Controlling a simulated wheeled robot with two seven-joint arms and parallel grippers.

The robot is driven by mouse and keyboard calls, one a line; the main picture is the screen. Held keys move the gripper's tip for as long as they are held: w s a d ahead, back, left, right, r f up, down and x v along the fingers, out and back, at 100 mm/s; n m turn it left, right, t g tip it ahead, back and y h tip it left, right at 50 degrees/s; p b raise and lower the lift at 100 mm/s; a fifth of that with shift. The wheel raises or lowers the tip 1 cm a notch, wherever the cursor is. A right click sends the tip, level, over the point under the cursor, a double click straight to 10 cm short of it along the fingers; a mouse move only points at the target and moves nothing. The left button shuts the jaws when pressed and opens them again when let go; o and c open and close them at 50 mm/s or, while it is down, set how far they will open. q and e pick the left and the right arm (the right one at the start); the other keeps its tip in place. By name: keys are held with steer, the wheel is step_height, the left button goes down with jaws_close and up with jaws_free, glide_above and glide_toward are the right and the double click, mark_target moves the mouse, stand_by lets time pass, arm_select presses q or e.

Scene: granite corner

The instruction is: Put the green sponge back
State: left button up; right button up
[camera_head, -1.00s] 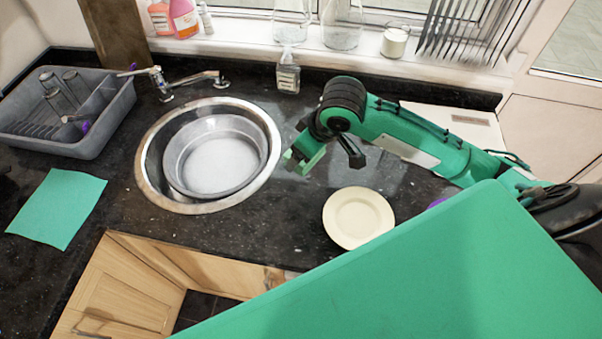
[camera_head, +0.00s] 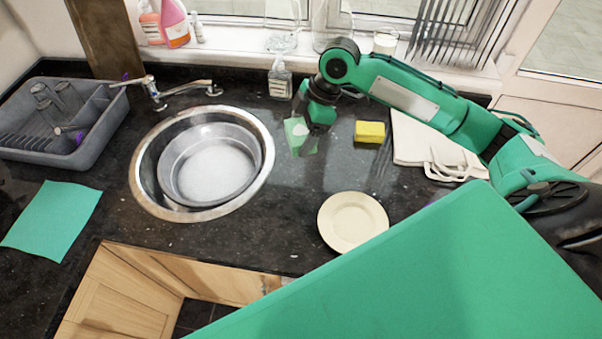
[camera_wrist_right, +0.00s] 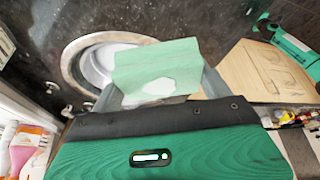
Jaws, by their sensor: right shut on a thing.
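The green sponge (camera_head: 295,131) is in my right gripper (camera_head: 308,124), above the dark counter to the right of the sink and in front of the soap bottle. In the right wrist view the green sponge (camera_wrist_right: 155,57) sits between the two grey fingers, with a whitish patch on its face. I cannot tell whether it touches the counter.
A yellow sponge (camera_head: 370,131) lies right of the right gripper, near a pale cloth bag (camera_head: 425,140). The soap bottle (camera_head: 280,78) stands behind. A round sink (camera_head: 143,180) holds a basin (camera_head: 180,190). A plate (camera_head: 353,222), green cloth (camera_head: 52,220) and dish rack (camera_head: 60,153) stand around.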

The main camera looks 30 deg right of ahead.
steer(key=p, duration=0.3)
glide_above(296, 181)
steer(key=d, duration=0.1)
steer(key=f, duration=1.2)
steer(key=shift+s+d+f, duration=0.15)
steer(key=shift+s+d, duration=0.05)
steer(key=shift+s, duration=0.05)
step_height(296, 181, down, 3)
steer(key=shift+f+p, duration=0.15)
steer(key=shift+p, duration=0.35)
steer(key=shift+f, duration=0.5)
steer(key=shift+f, duration=0.1)
steer(key=o, duration=0.9)
steer(key=shift+c, duration=0.2)
steer(key=b+v, duration=0.3)
steer(key=v, duration=0.9)
